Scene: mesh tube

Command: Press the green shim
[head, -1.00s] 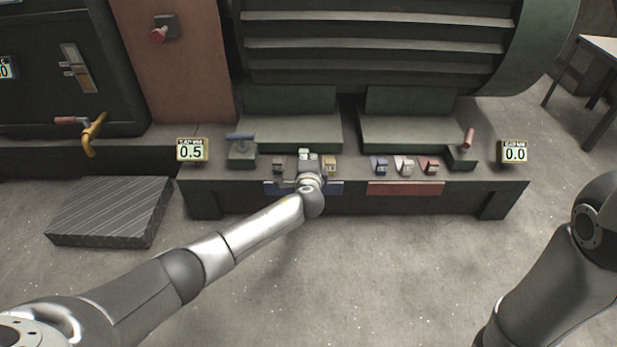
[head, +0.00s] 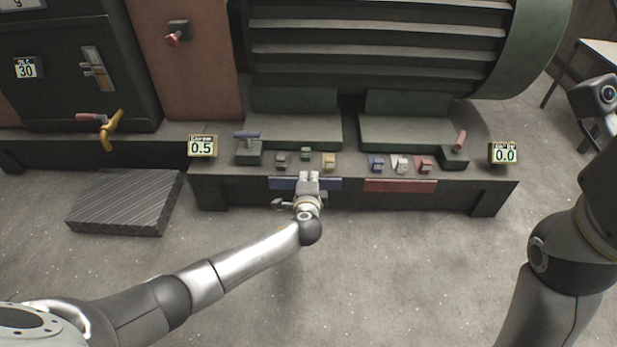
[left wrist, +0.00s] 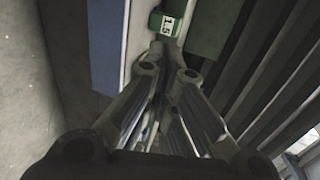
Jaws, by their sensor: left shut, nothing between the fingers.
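The green shim (head: 306,153) is a small block on the machine's ledge, between a grey shim (head: 281,161) and a yellow shim (head: 329,161). It also shows in the left wrist view (left wrist: 166,25), with a white label reading 1.5. My left gripper (head: 308,175) is shut and empty. In the head view it is over the blue strip at the ledge's front, on the near side of the green shim and apart from it. In the left wrist view its fingertips (left wrist: 170,50) point towards the green shim. My right arm is at the right; its gripper is not in view.
Blue (head: 376,163), white (head: 400,165) and red (head: 425,166) shims sit further right on the ledge. A blue-handled lever (head: 246,136) and a red-handled lever (head: 460,142) flank the rows. Displays read 0.5 (head: 202,147) and 0.0 (head: 502,153). The floor in front is clear.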

